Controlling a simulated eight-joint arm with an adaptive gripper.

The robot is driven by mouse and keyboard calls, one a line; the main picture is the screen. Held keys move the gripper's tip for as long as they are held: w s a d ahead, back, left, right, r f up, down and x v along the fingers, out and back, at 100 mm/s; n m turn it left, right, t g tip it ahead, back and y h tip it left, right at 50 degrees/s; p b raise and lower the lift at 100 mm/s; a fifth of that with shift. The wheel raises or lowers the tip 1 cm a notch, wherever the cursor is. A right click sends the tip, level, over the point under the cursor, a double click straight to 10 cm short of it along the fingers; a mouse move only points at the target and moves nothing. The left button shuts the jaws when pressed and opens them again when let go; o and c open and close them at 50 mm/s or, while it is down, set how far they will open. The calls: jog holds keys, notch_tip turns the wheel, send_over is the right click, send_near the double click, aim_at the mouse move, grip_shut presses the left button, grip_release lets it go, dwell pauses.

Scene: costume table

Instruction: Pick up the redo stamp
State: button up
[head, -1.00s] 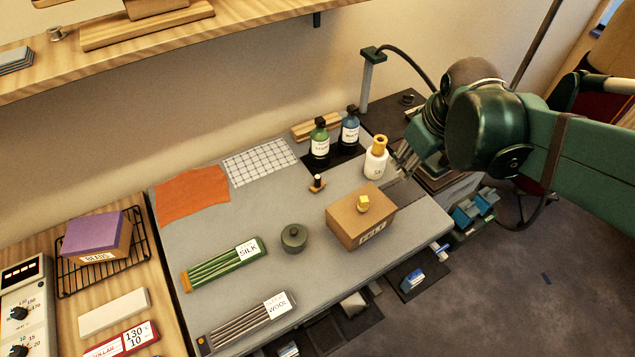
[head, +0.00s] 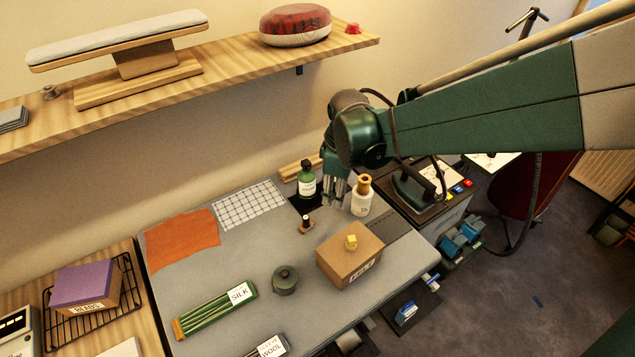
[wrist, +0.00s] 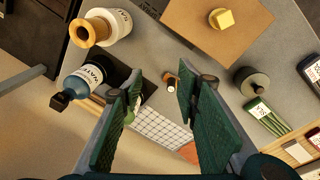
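A small stamp-like piece (head: 306,223) with a dark top and wooden base stands on the grey table mat, left of my gripper in the head view. It looks like the redo stamp, but no lettering on it is readable. In the wrist view it (wrist: 171,84) shows between and beyond my fingertips, near the right finger. My gripper (head: 336,198) is open and empty, above the table between the green bottle and the white bottle. In the wrist view both fingers (wrist: 158,82) are spread well apart.
A green bottle (head: 307,181), a white bottle with a yellow neck (head: 361,199) and a blue bottle (wrist: 84,82) stand close to my gripper.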

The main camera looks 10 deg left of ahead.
aim_at(306, 217)
jog(key=a+f+n, duration=0.1)
jog(key=a+f, duration=0.1)
jog(key=a, duration=0.1)
jog(key=a+f+n+p, duration=0.1)
jog(key=a+f, duration=0.1)
jog(key=a, duration=0.1)
jog(key=a+f+n+g, duration=0.1)
jog(key=a+f, duration=0.1)
jog(key=shift+w+a+f+n+p, duration=0.1)
jog(key=shift+w+a+n+p, duration=0.1)
jog(key=shift+a+n+p, duration=0.15)
jog(key=shift+s+a+f+h, duration=0.1)
jog(key=shift+a+f+h, duration=0.2)
jog(key=shift+a+f, duration=0.1)
jog(key=shift+f, duration=1.25)
jog(key=shift+f, duration=0.1)
jog(key=shift+s+f, duration=0.1)
jog(key=shift+f, duration=2.4)
